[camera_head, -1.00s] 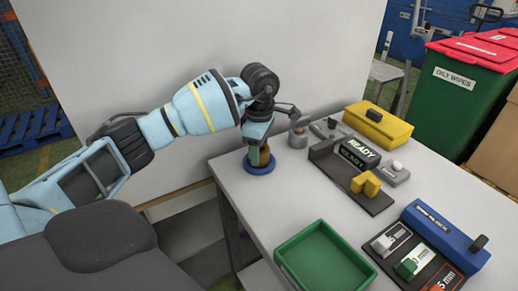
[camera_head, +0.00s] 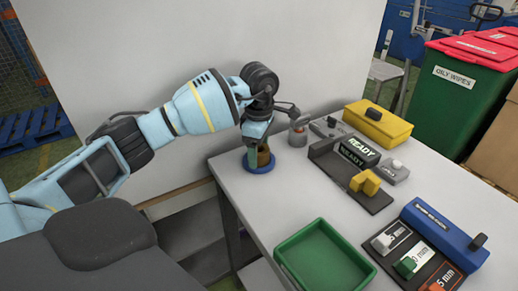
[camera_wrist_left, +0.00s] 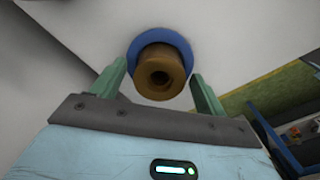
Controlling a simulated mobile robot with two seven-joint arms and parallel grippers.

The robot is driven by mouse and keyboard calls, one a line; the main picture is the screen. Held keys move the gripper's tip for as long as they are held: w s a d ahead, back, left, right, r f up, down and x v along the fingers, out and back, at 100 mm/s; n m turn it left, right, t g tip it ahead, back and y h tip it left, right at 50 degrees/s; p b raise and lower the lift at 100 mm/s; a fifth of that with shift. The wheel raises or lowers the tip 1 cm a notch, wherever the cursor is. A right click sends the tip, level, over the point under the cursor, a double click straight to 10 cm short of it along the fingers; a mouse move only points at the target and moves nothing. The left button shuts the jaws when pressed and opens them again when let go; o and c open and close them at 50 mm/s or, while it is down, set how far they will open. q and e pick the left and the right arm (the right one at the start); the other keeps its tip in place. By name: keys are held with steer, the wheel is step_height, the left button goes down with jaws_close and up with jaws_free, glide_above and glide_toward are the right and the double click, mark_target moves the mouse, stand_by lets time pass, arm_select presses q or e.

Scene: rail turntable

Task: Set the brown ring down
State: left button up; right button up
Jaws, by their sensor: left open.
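The brown ring (camera_wrist_left: 160,72) sits over the blue round base (camera_wrist_left: 187,47) in the left wrist view, with a dark hole in its middle. In the head view the brown ring (camera_head: 263,156) shows partly behind my finger, above the blue base (camera_head: 260,169) at the table's left end. My left gripper (camera_head: 257,155) is open around the ring. In the wrist view its green fingers (camera_wrist_left: 156,85) stand apart on both sides, with a gap to the ring. My right gripper is not in view.
A green tray (camera_head: 283,249) lies at the table's front. A black fixture with a READY display (camera_head: 359,152), a yellow box (camera_head: 378,124) and a blue block rack (camera_head: 440,232) stand to the right. A small grey cylinder (camera_head: 297,137) stands just behind my gripper.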

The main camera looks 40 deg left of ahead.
arm_select(q)
step_height(320, 180, up, 12)
stand_by(0.4)
